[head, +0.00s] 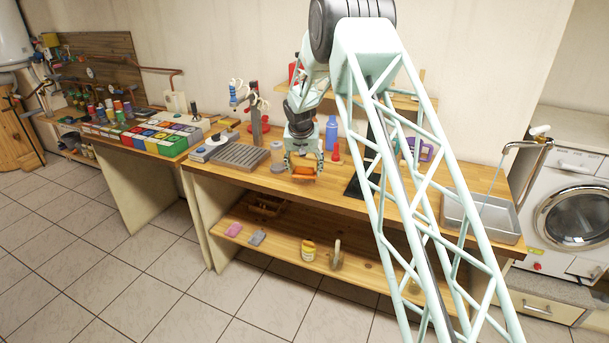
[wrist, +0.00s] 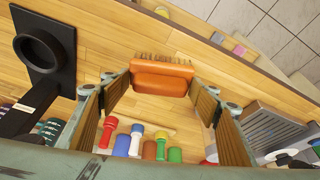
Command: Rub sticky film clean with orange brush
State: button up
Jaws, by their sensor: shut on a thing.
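The orange brush (head: 303,171) is at my gripper (head: 302,167), just above or at the wooden bench top (head: 215,181); I cannot tell whether it touches. In the wrist view the brush (wrist: 162,80) lies crosswise between the fingertips of my gripper (wrist: 162,92). My gripper is shut on it, and its brown bristles point toward the bench's front edge. I cannot make out any sticky film in either view.
A black stand (wrist: 42,50) is left in the wrist view, and a grey ribbed rack (head: 240,157) is on the other side. Coloured bottles, including a blue one (head: 331,133), stand behind. A metal sink (head: 490,218) is at right. Bench top near the brush is clear.

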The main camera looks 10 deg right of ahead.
jog(key=shift+r+p, duration=0.5)
jog(key=shift+r, duration=1.65)
